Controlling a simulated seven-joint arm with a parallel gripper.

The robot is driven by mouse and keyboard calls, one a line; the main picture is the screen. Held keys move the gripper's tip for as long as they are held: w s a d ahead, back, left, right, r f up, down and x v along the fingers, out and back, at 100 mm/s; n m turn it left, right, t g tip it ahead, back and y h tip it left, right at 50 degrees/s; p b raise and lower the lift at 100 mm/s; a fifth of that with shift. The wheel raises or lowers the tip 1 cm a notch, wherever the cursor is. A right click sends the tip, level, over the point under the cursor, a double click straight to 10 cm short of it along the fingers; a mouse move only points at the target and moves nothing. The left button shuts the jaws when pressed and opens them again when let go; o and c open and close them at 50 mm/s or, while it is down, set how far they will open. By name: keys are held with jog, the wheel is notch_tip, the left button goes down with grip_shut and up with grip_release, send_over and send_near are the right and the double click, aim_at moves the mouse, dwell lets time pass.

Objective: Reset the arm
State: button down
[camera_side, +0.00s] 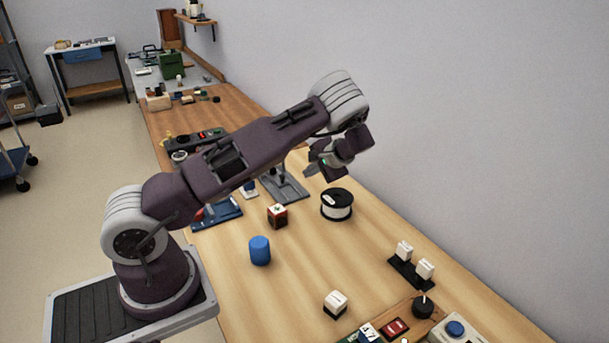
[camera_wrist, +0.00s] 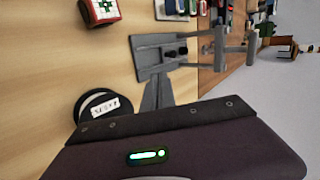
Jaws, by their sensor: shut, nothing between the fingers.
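My arm is raised over the wooden bench, bent at the elbow. My gripper (camera_side: 309,171) hangs above the bench, near the grey metal stand (camera_side: 284,188) and up and left of the black-and-white spool (camera_side: 337,205). It is shut and holds nothing. It touches no object that I can make out. In the wrist view the dark hand housing with a green light fills the bottom, and the fingertips cannot be made out.
On the bench (camera_side: 215,290) are a blue cylinder (camera_side: 260,251), a red-and-white block (camera_side: 277,216), a white-topped block (camera_side: 335,304) and a black holder with white blocks (camera_side: 411,272). A control box with a blue button (camera_side: 456,329) is at the front right. A plain wall borders the right.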

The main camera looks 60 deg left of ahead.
jog(key=s+d+r+n+t+h, duration=0.15)
jog(key=s+d+r+h, duration=0.3)
jog(key=d+r, duration=0.5)
jog(key=s+d+r+t+h, duration=0.25)
jog(key=s+d+r, duration=0.35)
jog(key=d+r, duration=0.35)
jog(key=s+d+r+m+t+h, duration=0.1)
jog(key=s+d+r, duration=0.1)
jog(key=s+d, duration=0.3)
jog(key=s+d+r+m+t+h, duration=0.1)
jog(key=s+d, duration=0.5)
jog(key=s, duration=0.8)
notch_tip(320, 180, up, 2)
jog(key=shift+d+m+t, duration=0.15)
jog(key=shift+m+t, duration=0.35)
jog(key=shift+m, duration=0.15)
